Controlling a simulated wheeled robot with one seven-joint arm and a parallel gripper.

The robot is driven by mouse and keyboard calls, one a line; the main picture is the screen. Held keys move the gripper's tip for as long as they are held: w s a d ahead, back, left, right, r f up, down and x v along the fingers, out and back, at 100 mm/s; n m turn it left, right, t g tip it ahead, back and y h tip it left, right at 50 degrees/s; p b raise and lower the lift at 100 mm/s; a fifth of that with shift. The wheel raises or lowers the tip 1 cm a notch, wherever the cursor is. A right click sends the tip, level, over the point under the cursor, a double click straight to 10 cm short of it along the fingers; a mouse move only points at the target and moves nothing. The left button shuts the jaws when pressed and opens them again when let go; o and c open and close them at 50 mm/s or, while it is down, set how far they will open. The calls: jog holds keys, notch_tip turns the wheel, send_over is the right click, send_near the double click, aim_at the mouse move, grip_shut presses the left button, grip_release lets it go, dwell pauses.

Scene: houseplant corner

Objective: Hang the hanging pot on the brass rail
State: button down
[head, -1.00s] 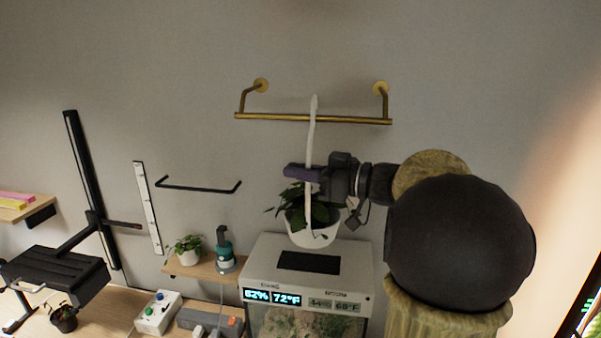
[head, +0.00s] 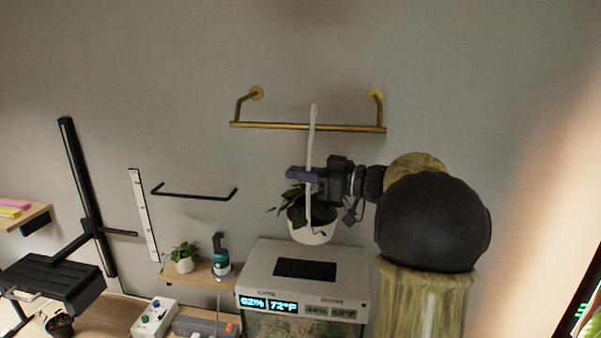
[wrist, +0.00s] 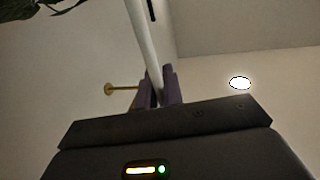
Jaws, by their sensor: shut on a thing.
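The hanging pot (head: 308,232) is white, with dark green leaves and a tall white hanger (head: 312,140) rising from it. My gripper (head: 309,174) is shut on the hanger above the leaves, and the pot hangs upright below it. The brass rail (head: 270,126) is fixed to the wall by two brackets. The hanger's upper end crosses in front of the rail in the head view and reaches above it; I cannot tell whether they touch. In the wrist view the hanger (wrist: 143,45) runs up from between the purple fingers, and a brass wall mount (wrist: 109,89) shows behind.
A terrarium (head: 345,270) with a white lid and lit displays stands below the pot. A small shelf (head: 203,272) holds a little plant and a teal bottle. A black bar (head: 195,195) is on the wall at left. The wall above the rail is clear.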

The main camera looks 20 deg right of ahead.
jog(key=shift+f+b, duration=0.8)
jog(key=shift+f, duration=0.7)
jog(key=c, duration=1.5)
grip_release()
jog(key=shift+s, duration=0.1)
jog(key=shift+o, duration=0.2)
jog(key=shift+f, duration=0.1)
jog(key=b+v, duration=0.5)
jog(key=v, duration=1.2)
jog(key=shift+b, duration=0.3)
